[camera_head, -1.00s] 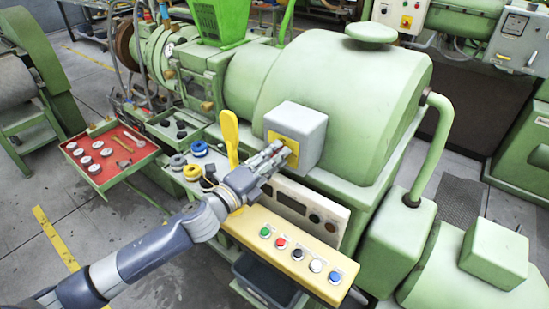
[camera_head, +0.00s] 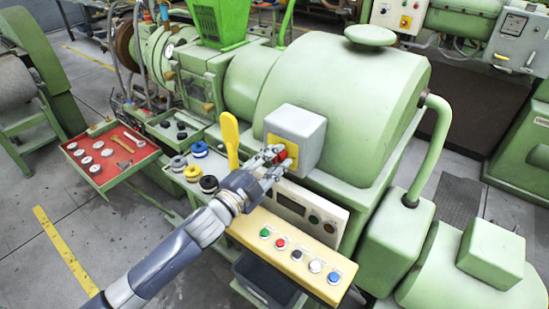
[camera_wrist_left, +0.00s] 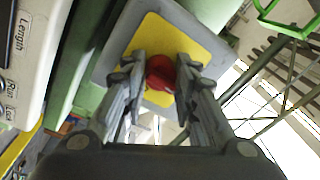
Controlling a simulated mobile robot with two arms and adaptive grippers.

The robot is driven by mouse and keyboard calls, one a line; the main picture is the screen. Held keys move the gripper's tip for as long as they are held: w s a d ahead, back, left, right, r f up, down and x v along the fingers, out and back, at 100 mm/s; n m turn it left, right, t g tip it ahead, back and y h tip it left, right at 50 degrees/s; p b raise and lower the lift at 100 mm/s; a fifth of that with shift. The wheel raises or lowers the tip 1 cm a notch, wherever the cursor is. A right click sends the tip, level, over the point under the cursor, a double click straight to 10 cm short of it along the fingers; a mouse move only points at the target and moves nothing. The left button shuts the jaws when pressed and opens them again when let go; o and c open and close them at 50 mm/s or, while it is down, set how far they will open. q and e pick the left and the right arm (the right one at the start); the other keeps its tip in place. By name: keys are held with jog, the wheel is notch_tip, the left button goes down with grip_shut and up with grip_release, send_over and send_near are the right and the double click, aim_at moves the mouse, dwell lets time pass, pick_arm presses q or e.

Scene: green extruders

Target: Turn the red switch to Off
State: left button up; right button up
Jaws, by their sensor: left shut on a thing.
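The red switch (camera_wrist_left: 161,73) is a round red knob on a yellow plate (camera_wrist_left: 190,38) on the grey box (camera_head: 297,128) at the front of the green extruder. In the head view the red switch (camera_head: 290,152) shows just past my fingertips. My left gripper (camera_wrist_left: 160,78) is shut on the red switch, one finger on each side of it in the left wrist view. My left gripper (camera_head: 279,157) also shows in the head view, its fingers partly covering the yellow plate. The switch's markings are not readable. My right gripper is not in view.
A yellow paddle-shaped lever (camera_head: 230,138) stands close left of the grey box. Below my gripper is a cream button panel (camera_head: 287,252) with several coloured buttons. A red tray (camera_head: 112,164) of parts lies at left. The floor at lower left is clear.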

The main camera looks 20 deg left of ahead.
pick_arm(q)
jog(key=shift+n, duration=0.5)
jog(key=o, duration=1.1)
jog(key=v, duration=1.2)
jog(key=shift+f, duration=0.1)
